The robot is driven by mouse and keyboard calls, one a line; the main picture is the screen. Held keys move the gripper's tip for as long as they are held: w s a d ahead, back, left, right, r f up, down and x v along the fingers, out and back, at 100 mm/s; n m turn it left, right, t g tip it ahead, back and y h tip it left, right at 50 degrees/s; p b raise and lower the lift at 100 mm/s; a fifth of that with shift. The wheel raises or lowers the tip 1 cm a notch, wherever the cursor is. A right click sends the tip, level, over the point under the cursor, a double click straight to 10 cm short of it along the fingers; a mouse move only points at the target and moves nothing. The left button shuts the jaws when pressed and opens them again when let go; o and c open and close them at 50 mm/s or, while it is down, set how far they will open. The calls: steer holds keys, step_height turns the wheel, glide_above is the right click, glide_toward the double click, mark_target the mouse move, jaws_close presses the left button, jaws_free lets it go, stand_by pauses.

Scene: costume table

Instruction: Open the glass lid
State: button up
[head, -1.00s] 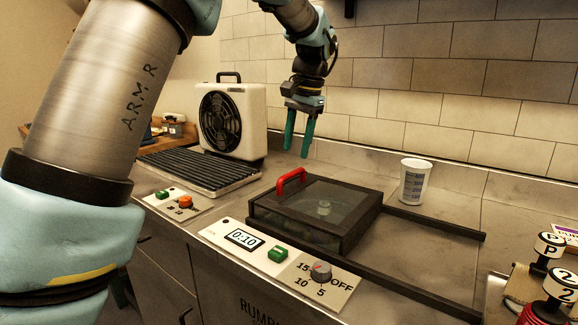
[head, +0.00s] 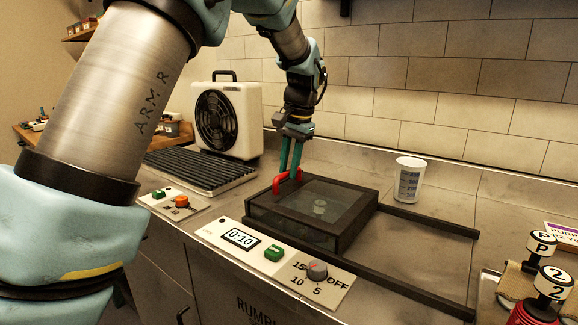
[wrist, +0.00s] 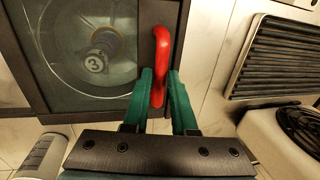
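The glass lid (head: 325,200) is a dark-framed flat panel, shut on the box on the counter. A round piece marked 3 (wrist: 100,60) shows under the glass in the wrist view. The lid's red handle (head: 281,183) is at its left edge; it also shows in the wrist view (wrist: 161,45). My gripper (head: 289,173) points down at the handle from above. Its green fingers stand on either side of the red bar in the wrist view (wrist: 161,78). A small gap shows on the right side of the bar, so the fingers look open around it.
A control panel with a timer (head: 241,238), green button (head: 274,253) and knob (head: 317,270) lies in front. A white cup (head: 409,180) stands behind right. A fan (head: 226,120) and black grille (head: 200,172) are at left. Two dark rails (head: 430,222) run right of the box.

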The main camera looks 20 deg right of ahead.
jaws_close()
stand_by(1.0)
